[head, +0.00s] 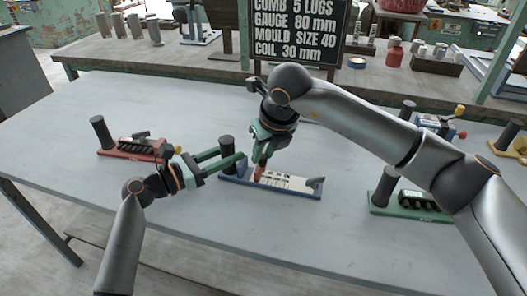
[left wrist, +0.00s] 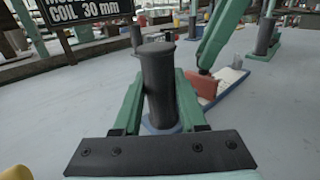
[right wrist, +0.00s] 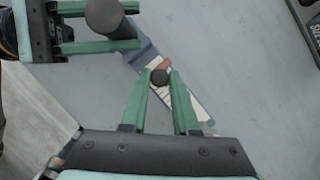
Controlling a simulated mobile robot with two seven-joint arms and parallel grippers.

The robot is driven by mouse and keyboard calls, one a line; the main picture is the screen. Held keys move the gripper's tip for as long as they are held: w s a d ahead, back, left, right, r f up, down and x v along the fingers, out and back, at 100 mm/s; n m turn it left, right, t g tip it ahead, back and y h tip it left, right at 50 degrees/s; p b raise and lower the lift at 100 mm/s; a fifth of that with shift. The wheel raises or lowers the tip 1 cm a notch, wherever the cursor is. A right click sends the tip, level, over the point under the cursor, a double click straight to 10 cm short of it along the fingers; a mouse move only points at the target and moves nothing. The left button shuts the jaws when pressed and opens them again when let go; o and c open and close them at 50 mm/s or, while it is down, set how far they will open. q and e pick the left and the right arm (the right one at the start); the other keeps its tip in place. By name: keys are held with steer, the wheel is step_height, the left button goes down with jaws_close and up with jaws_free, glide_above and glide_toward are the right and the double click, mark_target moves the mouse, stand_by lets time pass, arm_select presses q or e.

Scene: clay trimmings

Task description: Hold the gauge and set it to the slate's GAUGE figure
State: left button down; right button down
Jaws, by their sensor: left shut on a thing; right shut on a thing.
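The gauge is a blue base with a white scale plate (head: 290,183) and a dark upright post (head: 227,146) at its left end. Its red slider (head: 259,173) stands toward the left part of the scale; the marks are too small to read. My left gripper (head: 231,161) is shut on the post, which fills its jaws in the left wrist view (left wrist: 158,85). My right gripper (head: 262,157) is shut on the slider's dark knob (right wrist: 160,76). The slate (head: 297,30) at the back reads GAUGE 80 mm.
A red-based device (head: 128,150) stands to the left, a green-based one (head: 410,208) to the right, and a blue one (head: 437,124) behind my right arm. The table front is clear. A back bench (head: 225,70) holds pots and tools.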

steer(key=shift+s+d, duration=0.25)
steer(key=shift+d, duration=0.55)
steer(key=shift+s+d, duration=0.2)
steer(key=shift+d, duration=0.65)
steer(key=shift+s+d, duration=0.25)
steer(key=shift+d, duration=0.55)
steer(key=c, duration=0.7)
jaws_free()
steer(key=shift+o, duration=0.2)
steer(key=shift+r, duration=0.1)
steer(key=v, duration=1.2)
